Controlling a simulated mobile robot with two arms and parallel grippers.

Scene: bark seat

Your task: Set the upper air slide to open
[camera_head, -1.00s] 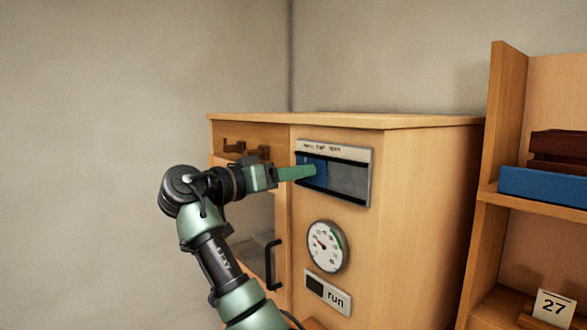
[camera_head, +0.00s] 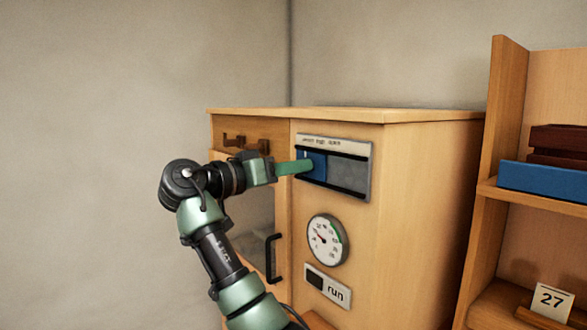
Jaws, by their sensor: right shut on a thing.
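The upper air slide is a blue plate (camera_head: 319,164) in a dark-railed frame on the cabinet front. It sits at the left end of its track, and the grey mesh opening (camera_head: 348,174) shows to its right. A pale label strip (camera_head: 325,143) runs above the track; its small words are hard to read. My right gripper (camera_head: 306,166) comes in from the left with its green fingers shut at the blue plate's left part. The fingers hide the part they grip. My left gripper is out of view.
Below the slide are a round dial (camera_head: 327,241) and a "run" sign (camera_head: 328,287). A black door handle (camera_head: 273,258) stands out at the lower left, under my arm. A shelf with a blue tray (camera_head: 543,182) is at the right.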

